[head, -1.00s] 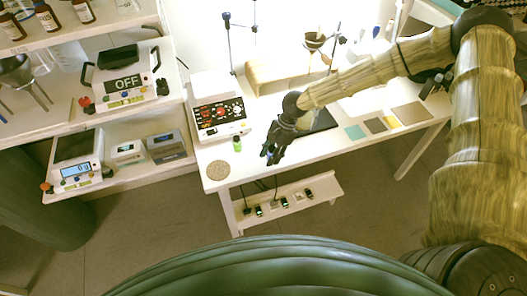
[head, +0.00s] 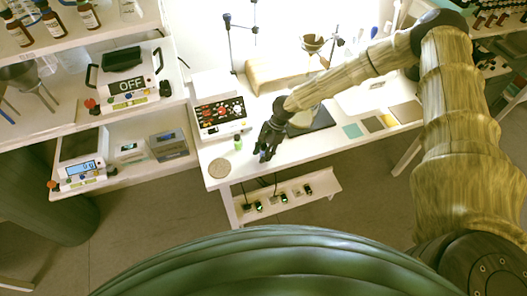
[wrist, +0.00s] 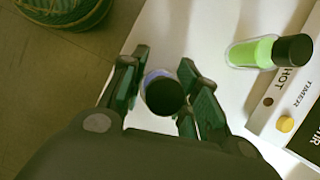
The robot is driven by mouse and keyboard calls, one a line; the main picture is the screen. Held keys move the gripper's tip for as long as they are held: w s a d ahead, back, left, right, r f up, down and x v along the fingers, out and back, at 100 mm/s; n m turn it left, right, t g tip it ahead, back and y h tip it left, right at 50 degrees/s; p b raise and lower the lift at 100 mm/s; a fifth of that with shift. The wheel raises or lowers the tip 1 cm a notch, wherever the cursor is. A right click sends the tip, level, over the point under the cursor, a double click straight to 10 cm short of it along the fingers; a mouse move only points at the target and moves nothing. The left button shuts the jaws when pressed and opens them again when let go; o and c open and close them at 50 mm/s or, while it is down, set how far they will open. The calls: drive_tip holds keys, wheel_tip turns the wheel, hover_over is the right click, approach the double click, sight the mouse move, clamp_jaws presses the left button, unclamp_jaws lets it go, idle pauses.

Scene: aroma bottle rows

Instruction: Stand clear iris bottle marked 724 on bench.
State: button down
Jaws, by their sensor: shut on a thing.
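My gripper (head: 264,153) is low over the front part of the white bench (head: 235,181). In the wrist view my gripper (wrist: 160,88) is shut on a small bottle (wrist: 163,94), one finger on each side. It is seen from above: a round black cap with a pale bluish-violet rim of the body showing. The number 724 is not visible, and most of the body is hidden under the cap. I cannot tell whether its base touches the bench.
A bright green bottle with a black cap (wrist: 255,52) stands left of my gripper in the head view, in front of the hotplate device (head: 220,117). A round cork-coloured disc (head: 219,168) lies near the bench's left corner.

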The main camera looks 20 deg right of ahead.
drive_tip(key=shift+f, duration=0.15)
drive_tip(key=c, duration=1.1)
unclamp_jaws()
drive_tip(key=shift+o, duration=0.2)
drive_tip(key=shift+r, duration=0.2)
drive_tip(key=b+v, duration=0.3)
drive_tip(key=v, duration=0.4)
drive_tip(key=shift+r, duration=0.2)
drive_tip(key=shift+d, duration=0.1)
